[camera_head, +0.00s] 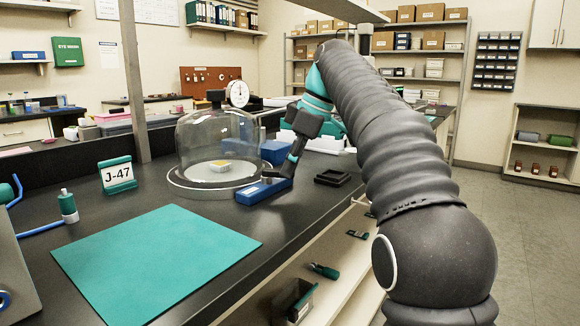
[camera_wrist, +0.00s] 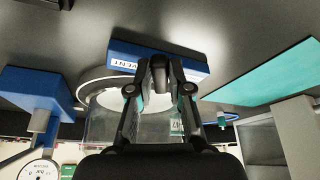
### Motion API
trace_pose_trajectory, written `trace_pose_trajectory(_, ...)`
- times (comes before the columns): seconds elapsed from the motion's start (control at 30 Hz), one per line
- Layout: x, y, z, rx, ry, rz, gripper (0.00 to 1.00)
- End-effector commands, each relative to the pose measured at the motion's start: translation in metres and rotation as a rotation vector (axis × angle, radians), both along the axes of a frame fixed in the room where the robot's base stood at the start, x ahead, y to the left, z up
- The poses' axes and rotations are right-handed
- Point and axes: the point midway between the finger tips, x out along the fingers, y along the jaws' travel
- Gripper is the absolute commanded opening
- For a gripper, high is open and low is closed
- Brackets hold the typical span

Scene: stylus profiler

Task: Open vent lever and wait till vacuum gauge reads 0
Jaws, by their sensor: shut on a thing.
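A blue vent block (camera_head: 258,192) sits on the dark bench in front of the bell jar; its VENT label (camera_wrist: 125,64) shows in the wrist view. My gripper (camera_head: 278,177) is down at the block's right end. The white round vacuum gauge (camera_head: 238,93) stands behind the bell jar. It also shows, partly cut off, in the wrist view (camera_wrist: 38,172); its reading is too small to tell.
A clear bell jar (camera_head: 208,133) covers a small yellow-topped item just left of the block. A black tray (camera_head: 332,177) lies to the right. A teal mat (camera_head: 155,262) and a J-47 sign (camera_head: 117,175) are at the left. Open shelving lies below the bench edge.

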Motion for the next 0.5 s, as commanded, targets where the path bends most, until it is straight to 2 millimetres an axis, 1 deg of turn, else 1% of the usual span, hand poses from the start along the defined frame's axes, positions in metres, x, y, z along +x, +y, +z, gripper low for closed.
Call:
trace_pose_trajectory(0.2,0.008,0.0008,0.0,0.003,0.0,0.153,0.0)
trace_pose_trajectory(0.5,0.0127,0.0014,0.0003,0.003,-0.001,0.266,0.0)
